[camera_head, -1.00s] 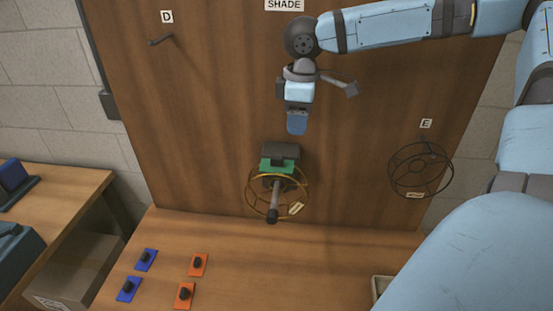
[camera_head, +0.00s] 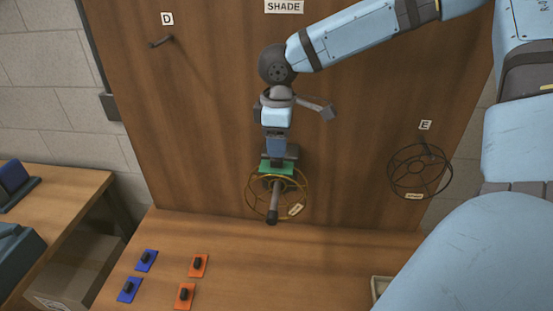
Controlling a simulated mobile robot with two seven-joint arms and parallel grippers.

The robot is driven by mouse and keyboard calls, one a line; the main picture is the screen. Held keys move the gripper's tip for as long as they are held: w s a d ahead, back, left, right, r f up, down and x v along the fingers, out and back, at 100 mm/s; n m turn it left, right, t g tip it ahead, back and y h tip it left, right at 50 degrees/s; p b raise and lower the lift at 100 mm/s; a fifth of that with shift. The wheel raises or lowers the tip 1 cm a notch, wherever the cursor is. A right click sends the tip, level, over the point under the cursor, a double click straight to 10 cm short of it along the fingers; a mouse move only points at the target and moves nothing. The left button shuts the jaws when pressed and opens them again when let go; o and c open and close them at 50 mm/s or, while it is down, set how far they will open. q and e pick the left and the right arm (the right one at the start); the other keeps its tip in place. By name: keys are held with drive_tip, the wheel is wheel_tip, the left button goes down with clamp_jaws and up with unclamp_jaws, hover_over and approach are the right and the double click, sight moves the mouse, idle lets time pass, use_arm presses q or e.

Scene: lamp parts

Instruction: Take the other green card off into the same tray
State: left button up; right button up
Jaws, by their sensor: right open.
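One green card (camera_head: 276,168) sits at the middle of the wooden board, on the dark mount just above a brass wire ring frame (camera_head: 250,196) with a dark-tipped rod. My right gripper (camera_head: 277,157) comes down from above, its fingers open and right at the card's upper edge. I cannot tell whether they touch it. A tray (camera_head: 379,284) shows only by its corner at the lower right, mostly hidden behind my arm. My left gripper is not in view.
A black wire ring frame (camera_head: 420,172) hangs at E on the right. An empty peg (camera_head: 160,41) is at D. Blue cards (camera_head: 129,290) and orange cards (camera_head: 185,296) with black knobs lie on the table at the lower left. The table's middle is clear.

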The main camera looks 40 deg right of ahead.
sight(277, 163)
wheel_tip(277, 163, down, 5)
drive_tip(key=shift+d+r+p, duration=0.1)
drive_tip(key=shift+r+p, duration=0.05)
drive_tip(key=shift+p, duration=0.2)
clamp_jaws()
drive_tip(key=shift+r, duration=0.2)
